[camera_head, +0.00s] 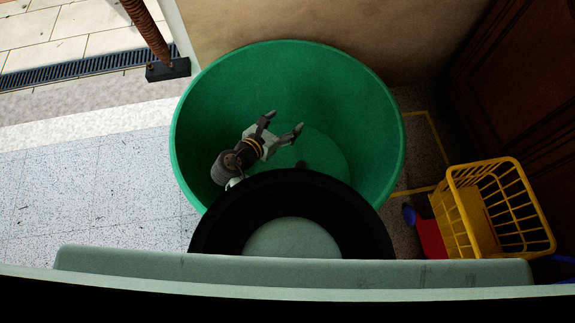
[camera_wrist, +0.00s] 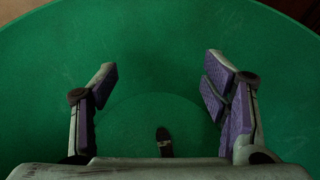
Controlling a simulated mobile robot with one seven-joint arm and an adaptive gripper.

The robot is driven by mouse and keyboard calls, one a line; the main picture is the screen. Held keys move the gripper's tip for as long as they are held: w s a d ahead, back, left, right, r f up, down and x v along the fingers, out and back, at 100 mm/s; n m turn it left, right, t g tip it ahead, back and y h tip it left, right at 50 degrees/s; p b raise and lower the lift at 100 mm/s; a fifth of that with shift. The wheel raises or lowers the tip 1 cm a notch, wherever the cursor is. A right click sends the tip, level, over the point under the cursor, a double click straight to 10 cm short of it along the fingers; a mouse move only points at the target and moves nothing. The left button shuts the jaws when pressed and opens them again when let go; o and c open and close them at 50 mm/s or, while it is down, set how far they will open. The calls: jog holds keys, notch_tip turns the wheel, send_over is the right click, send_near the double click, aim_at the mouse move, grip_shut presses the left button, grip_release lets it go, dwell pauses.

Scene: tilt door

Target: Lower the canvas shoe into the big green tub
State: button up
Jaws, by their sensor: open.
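The big green tub (camera_head: 350,90) stands in the middle of the head view, and its green inside fills most of the wrist view (camera_wrist: 160,40). My gripper (camera_head: 284,122) is over the tub's inside, with its fingers spread and nothing between them. In the wrist view my gripper (camera_wrist: 161,75) shows both purple-padded fingers wide apart. A small dark shoe (camera_wrist: 164,141) appears low in the wrist view, on the tub's floor, apart from the fingers. Its near end is partly hidden by the gripper's body. In the head view my own body covers the tub's near side.
A yellow basket (camera_head: 492,210) stands right of the tub, with a red item (camera_head: 430,236) beside it. A rusty post (camera_head: 148,32) stands at the upper left. A wall (camera_head: 330,22) is behind the tub and a dark wooden door (camera_head: 515,85) at right. The tiled floor (camera_head: 90,190) at left is clear.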

notch_tip(320, 180, up, 8)
dwell(0.6)
